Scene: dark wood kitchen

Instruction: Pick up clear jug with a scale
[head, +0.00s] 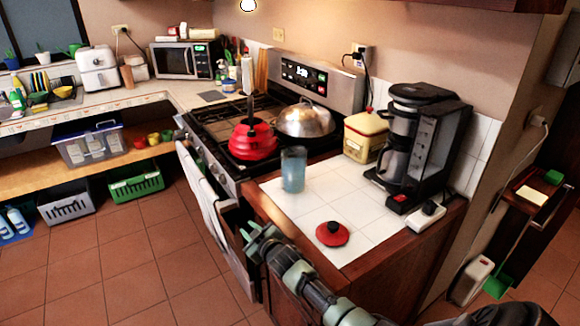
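The clear jug (293,170) is a bluish see-through cylinder standing upright on the white tiled counter (352,195), close to the stove's right side. No scale marks can be made out on it at this size. My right gripper (250,238) is in front of the counter's front left corner, below and left of the jug in the picture and apart from it. Its fingers look spread, with nothing seen between them. My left gripper is not in view.
A red lid (332,234) lies on the counter near its front edge. A coffee maker (420,145) and a yellow canister (366,136) stand behind and right. A red kettle (253,142) and a domed metal pan (305,121) are on the stove.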

